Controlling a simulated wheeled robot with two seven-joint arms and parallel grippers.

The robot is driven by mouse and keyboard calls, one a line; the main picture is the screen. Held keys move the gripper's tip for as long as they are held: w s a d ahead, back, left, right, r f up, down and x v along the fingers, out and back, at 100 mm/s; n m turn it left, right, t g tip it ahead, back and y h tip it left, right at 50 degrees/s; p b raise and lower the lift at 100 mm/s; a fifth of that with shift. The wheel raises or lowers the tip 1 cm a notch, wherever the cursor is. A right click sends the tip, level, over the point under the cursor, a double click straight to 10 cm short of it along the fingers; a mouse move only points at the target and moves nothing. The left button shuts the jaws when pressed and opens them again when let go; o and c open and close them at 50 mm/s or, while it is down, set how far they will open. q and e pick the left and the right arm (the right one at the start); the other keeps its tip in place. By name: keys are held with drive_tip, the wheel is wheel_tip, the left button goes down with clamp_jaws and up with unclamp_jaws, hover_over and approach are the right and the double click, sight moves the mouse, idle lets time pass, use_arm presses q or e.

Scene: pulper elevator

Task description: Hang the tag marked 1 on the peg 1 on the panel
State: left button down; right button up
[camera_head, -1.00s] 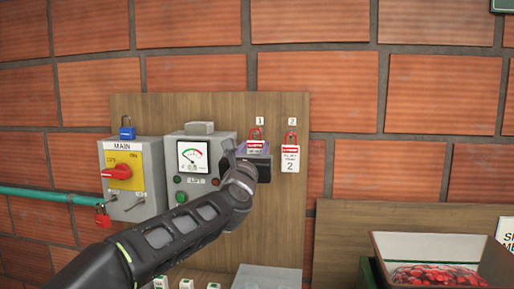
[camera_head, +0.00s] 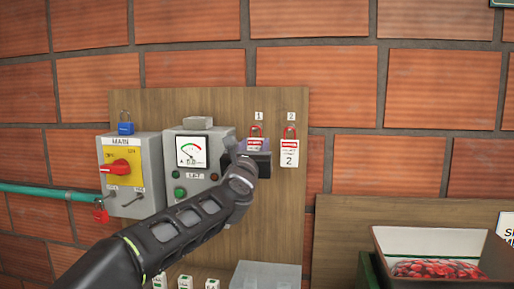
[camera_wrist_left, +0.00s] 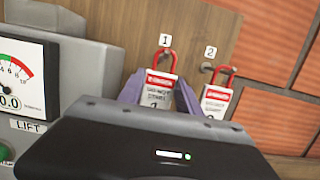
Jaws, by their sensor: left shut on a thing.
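The tag marked 1 (camera_head: 255,144) is white with a red band and a red loop on top. My left gripper (camera_head: 254,149) is shut on it, in front of the wooden panel (camera_head: 220,107) just below the number 1 label (camera_head: 259,116). In the left wrist view the tag (camera_wrist_left: 160,87) stands between the purple fingers, its lower part hidden by the gripper body. Its loop is at peg 1 (camera_wrist_left: 167,54); I cannot tell whether the peg passes through it. The tag marked 2 (camera_head: 290,153) hangs to the right under label 2. My right gripper is not in view.
A grey meter box (camera_head: 186,145) with a dial is close to the left of the gripper. Farther left is the MAIN switch box (camera_head: 147,151) with a blue padlock (camera_head: 126,128) on top. A crate of red fruit (camera_head: 428,243) stands at lower right.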

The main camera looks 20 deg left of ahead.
use_arm(q)
drive_tip(key=c, duration=0.7)
unclamp_jaws()
drive_tip(key=shift+c, duration=0.2)
drive_tip(key=shift+s+d+f+b, duration=0.15)
drive_tip(key=shift+s+f+b, duration=0.05)
drive_tip(key=shift+s+b, duration=0.2)
drive_tip(key=b+v, duration=0.2)
drive_tip(key=v, duration=0.4)
drive_tip(key=shift+s+d+b, duration=0.2)
drive_tip(key=shift+s+b, duration=0.15)
